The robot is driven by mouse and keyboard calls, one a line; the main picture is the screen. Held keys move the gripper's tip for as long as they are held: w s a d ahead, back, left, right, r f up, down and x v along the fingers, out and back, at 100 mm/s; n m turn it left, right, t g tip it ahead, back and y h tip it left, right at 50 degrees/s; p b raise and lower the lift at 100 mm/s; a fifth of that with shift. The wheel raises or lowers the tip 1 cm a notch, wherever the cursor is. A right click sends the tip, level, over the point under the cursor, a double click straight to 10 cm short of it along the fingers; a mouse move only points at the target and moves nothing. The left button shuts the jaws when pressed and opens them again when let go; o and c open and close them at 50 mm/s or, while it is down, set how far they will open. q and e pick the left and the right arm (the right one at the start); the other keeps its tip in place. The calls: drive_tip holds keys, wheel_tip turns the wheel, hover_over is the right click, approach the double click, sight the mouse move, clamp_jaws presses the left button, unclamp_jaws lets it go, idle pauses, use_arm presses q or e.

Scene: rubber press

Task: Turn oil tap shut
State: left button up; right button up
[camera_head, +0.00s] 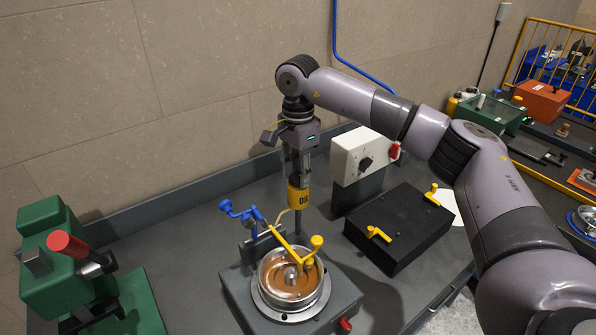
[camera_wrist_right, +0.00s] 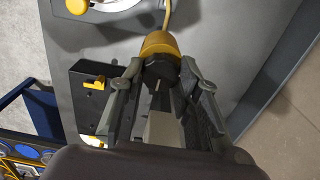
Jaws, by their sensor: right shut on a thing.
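The yellow oil container marked with black letters (camera_head: 299,196) stands upright on a post behind the round metal pan (camera_head: 262,291). In the right wrist view the yellow body (camera_wrist_right: 158,43) shows with a dark knob-like part (camera_wrist_right: 158,68) on its near end. My right gripper (camera_head: 298,172) comes down on the container from above. In the wrist view its fingers (camera_wrist_right: 160,74) lie on both sides of the dark part, shut on it. The exact contact is partly hidden by the fingers. My left gripper is in neither view.
The pan holds brown liquid, with a yellow-knobbed bar and blue handle (camera_head: 240,213) over it. A black box with yellow handles (camera_head: 400,228) and a white control box (camera_head: 358,153) stand at right. A green press (camera_head: 62,262) stands at left.

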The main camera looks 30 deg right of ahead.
drive_tip(key=c, duration=0.3)
drive_tip(key=shift+m, duration=0.4)
drive_tip(key=m+b, duration=0.1)
drive_tip(key=m, duration=0.1)
drive_tip(key=shift+f+m+b, duration=0.1)
drive_tip(key=shift+m+b, duration=0.3)
drive_tip(key=m+b, duration=0.1)
drive_tip(key=m, duration=0.3)
drive_tip(key=shift+m, duration=0.3)
drive_tip(key=m+b, duration=0.1)
drive_tip(key=m, duration=0.4)
drive_tip(key=shift+b, duration=0.3)
drive_tip(key=m, duration=0.4)
drive_tip(key=shift+b, duration=0.3)
drive_tip(key=shift+r+m, duration=0.2)
drive_tip(key=shift+m, duration=0.3)
